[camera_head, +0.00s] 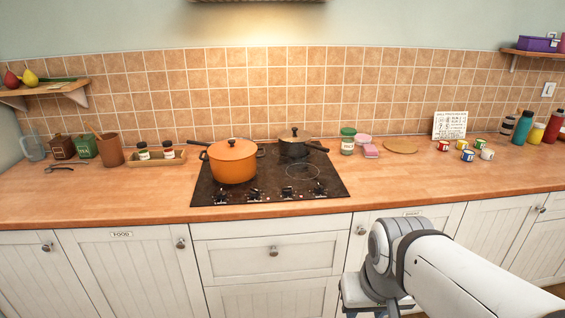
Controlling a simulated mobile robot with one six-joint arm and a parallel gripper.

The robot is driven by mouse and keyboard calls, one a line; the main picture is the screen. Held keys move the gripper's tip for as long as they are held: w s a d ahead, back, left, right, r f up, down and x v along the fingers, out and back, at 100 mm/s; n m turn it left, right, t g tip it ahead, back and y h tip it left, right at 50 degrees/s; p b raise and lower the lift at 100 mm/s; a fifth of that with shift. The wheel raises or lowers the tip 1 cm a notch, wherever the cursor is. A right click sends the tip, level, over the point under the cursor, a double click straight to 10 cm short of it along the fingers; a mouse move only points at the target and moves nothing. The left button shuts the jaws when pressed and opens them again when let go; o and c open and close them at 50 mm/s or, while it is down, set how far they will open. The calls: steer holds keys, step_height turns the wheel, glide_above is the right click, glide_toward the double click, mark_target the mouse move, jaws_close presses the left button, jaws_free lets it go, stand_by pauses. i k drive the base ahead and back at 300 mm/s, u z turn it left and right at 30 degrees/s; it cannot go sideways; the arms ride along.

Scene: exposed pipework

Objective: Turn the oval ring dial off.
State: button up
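A dark cooktop (270,177) is set into the wooden counter, with a row of several small dials (253,194) along its front edge. The dials are too small to tell which one is an oval ring, or how each is turned. My white arm comes in from the lower right, in front of the cabinets and to the right of the dials. Its wrist is at the bottom edge, apart from the cooktop. The gripper fingers do not show.
An orange pot (233,161) stands on the cooktop's left side, behind the dials. A dark pan (294,143) sits at the back right. White cabinets (268,257) are below.

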mark_target(286, 190)
steer(key=u, duration=0.25)
steer(key=i, duration=1.5)
steer(key=u, duration=0.5)
